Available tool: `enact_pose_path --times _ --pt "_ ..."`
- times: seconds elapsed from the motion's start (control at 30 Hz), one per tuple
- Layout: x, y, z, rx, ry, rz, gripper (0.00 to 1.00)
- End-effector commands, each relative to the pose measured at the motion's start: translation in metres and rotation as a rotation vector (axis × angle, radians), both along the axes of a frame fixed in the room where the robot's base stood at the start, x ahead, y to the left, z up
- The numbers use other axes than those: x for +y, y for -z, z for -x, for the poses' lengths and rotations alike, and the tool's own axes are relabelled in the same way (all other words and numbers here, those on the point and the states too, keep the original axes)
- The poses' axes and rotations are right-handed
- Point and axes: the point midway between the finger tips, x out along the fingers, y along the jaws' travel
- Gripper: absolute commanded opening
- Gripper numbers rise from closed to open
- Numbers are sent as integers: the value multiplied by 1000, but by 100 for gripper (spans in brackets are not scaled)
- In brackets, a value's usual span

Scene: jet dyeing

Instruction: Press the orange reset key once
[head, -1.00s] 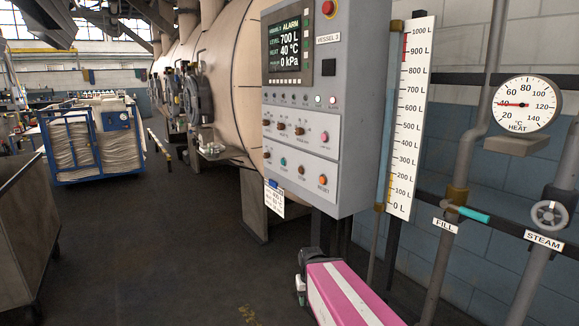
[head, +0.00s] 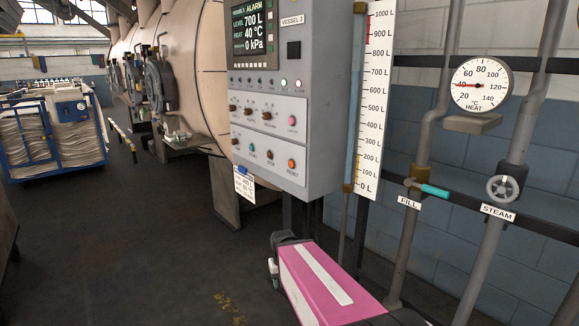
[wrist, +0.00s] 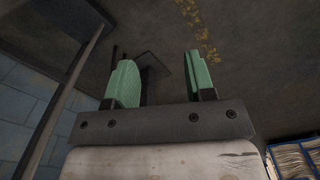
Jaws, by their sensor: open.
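The orange reset key (head: 291,163) is a small round button at the lower right of the grey control panel (head: 318,120), with a RESET label under it. A pink key (head: 292,120) sits above it, and a teal key (head: 252,148) and a brown key (head: 270,155) are to its left. The panel's screen (head: 253,33) reads ALARM, 700 L, 40 °C and 0 kPa. My gripper (wrist: 165,82) is open and empty in the wrist view, its green fingers pointing over the dark floor. In the head view my gripper (head: 273,274) is below the panel, apart from the key.
A level scale (head: 374,100) and a heat dial (head: 480,84) stand right of the panel. The teal fill handle (head: 434,191) and steam wheel (head: 502,189) are on pipes. A blue cart (head: 55,135) stands at left. The floor (head: 150,240) in front is clear.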

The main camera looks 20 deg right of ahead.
Motion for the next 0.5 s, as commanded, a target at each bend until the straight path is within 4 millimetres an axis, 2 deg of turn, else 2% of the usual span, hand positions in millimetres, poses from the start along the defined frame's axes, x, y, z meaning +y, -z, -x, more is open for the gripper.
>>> enact_pose_path --times 0.03,0.1,0.17,0.5 --pt "0 0 0 0 0 0 40" --pt "0 0 0 0 0 0 17" --pt "0 0 0 0 0 0 0" --pt "0 0 0 0 0 0 0"
